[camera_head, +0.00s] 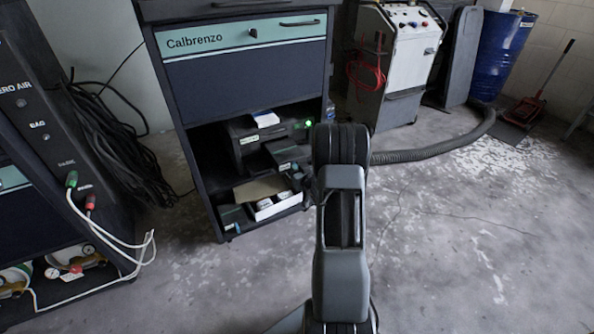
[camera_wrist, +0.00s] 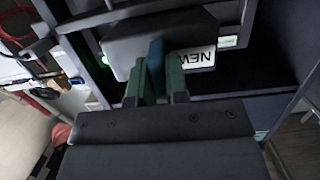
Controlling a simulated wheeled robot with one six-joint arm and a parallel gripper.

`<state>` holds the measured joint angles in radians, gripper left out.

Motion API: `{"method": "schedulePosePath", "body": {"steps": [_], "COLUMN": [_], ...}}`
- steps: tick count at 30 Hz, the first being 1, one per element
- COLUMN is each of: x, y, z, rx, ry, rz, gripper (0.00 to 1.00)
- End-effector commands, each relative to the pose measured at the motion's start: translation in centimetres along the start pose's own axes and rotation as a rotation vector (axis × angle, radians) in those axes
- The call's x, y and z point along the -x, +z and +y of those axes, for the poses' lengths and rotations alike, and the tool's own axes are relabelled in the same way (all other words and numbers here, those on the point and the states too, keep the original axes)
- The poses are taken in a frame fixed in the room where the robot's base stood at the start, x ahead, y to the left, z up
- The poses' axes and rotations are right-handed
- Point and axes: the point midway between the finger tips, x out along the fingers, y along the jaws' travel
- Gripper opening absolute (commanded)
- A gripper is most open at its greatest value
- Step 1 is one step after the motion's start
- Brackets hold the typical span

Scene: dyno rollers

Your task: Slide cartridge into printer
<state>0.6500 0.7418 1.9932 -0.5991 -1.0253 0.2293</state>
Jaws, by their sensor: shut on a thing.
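The cartridge (camera_wrist: 125,45) is a dark grey block with a white "NEW" label (camera_wrist: 195,57), upside down in the wrist view. My gripper (camera_wrist: 157,75) is shut on its upright blue tab (camera_wrist: 156,55), with one greenish finger on each side. The printer (camera_head: 240,138) is a dark box on the open shelf of the Calbrenzo cabinet, with a small green light at its right. In the head view, the cartridge (camera_head: 284,150) shows in front of the printer; my arm hides the gripper. I cannot tell whether the cartridge touches the printer or is partly inside it.
An open carton (camera_head: 263,190) with white-topped items sits on the lower shelf, below the cartridge. The cabinet (camera_head: 240,75) has side walls and a drawer above the printer. A hose (camera_head: 435,152) lies to the right. The floor in front is clear.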

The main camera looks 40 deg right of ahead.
Motion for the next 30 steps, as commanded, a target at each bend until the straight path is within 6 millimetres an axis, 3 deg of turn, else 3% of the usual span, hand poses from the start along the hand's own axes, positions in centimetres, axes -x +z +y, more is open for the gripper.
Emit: {"method": "schedulePosePath", "body": {"steps": [30], "x": [-3.5], "y": [-0.8], "z": [0.0], "rx": [0.002], "ry": [0.000], "rz": [0.005], "gripper": [0.00]}}
